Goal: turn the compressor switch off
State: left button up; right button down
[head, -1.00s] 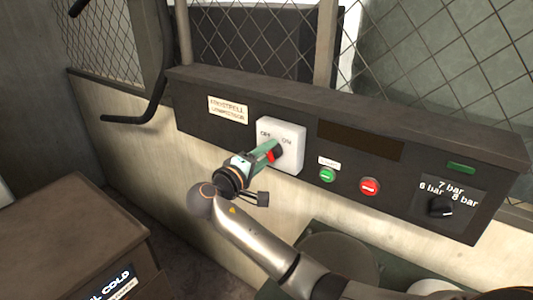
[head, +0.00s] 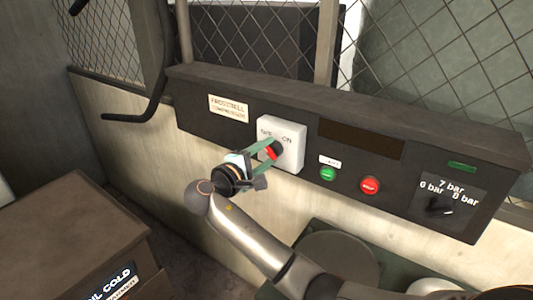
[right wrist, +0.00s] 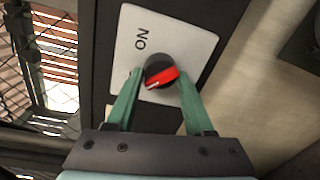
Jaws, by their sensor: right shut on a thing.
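The compressor switch is a white square plate (head: 292,157) with OFF and ON lettering and a round black knob (head: 277,148) with a red bar. In the right wrist view the knob (right wrist: 158,70) shows its red bar slanted, with a white line towards its lower left end. ON is readable there; OFF is hidden. My right gripper (head: 268,149) has its green fingers on either side of the knob, shut on it. Its fingertips (right wrist: 160,75) also flank the knob in the right wrist view. My left gripper is in no view.
The dark panel also carries a green button (head: 328,174), a red button (head: 370,186) and a black pressure selector (head: 439,207) to the right. Wire mesh (head: 440,60) stands behind the panel. A brown cabinet (head: 60,225) stands at lower left.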

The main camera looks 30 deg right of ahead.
jog(key=shift+c, duration=1.4)
grip_release()
jog(key=b+v, duration=0.1)
jog(key=v, duration=0.6)
jog(key=shift+s+a, duration=0.15)
jog(key=shift+a, duration=0.1)
